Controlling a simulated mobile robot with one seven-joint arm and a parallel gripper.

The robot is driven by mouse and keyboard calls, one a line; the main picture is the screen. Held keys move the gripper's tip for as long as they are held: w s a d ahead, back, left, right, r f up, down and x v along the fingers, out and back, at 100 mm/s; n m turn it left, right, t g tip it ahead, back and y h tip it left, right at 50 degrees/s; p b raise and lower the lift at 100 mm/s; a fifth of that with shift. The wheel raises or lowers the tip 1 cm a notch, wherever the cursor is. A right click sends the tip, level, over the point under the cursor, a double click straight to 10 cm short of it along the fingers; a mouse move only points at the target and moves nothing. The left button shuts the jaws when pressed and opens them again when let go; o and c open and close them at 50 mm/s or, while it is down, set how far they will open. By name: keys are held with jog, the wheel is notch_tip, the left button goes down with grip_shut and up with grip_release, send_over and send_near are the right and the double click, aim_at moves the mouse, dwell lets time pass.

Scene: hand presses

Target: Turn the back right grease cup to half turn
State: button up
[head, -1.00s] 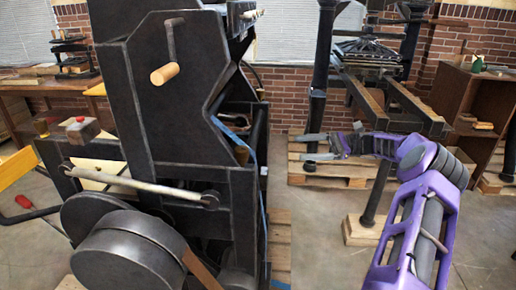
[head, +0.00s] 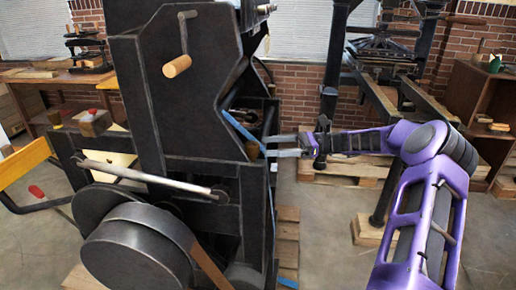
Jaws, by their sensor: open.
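The black hand press (head: 200,105) fills the left and middle of the head view. My gripper (head: 270,146) is at the press's right side, pointing left, with its two grey fingers apart and nothing seen between them. The fingertips are close to a blue strip (head: 243,128) and a small brown part (head: 252,150) on the press. I cannot tell whether they touch. No grease cup can be made out clearly; the far right side of the press is largely hidden by its own frame.
A wooden crank handle (head: 177,66) and a pale bar (head: 150,176) stick out from the press. A second press (head: 385,60) stands on a pallet behind my arm. A wooden cabinet (head: 480,95) is at the right. Floor shows clear at the lower right.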

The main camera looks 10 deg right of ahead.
aim_at(258, 145)
jog(key=shift+w+a, duration=0.15)
jog(key=shift+a, duration=0.95)
jog(key=shift+w+a, duration=0.15)
jog(key=shift+a, duration=0.95)
jog(key=shift+c, duration=0.2)
grip_shut()
jog(key=shift+r+t+p, duration=0.2)
jog(key=shift+t+p, duration=0.1)
jog(key=shift+s+r+m+t+h+p, duration=0.15)
jog(key=shift+m+t+h+p, duration=0.15)
jog(key=shift+m+t+p, duration=0.7)
jog(key=m+t+h+p, duration=0.1)
jog(key=m+t, duration=0.1)
jog(key=t, duration=0.1)
jog(key=shift+s+p, duration=0.1)
jog(key=shift+p, duration=0.3)
jog(key=shift+a+f+m+t+h, duration=0.1)
jog(key=shift+f+m+t+h, duration=0.2)
jog(key=shift+t+h, duration=0.35)
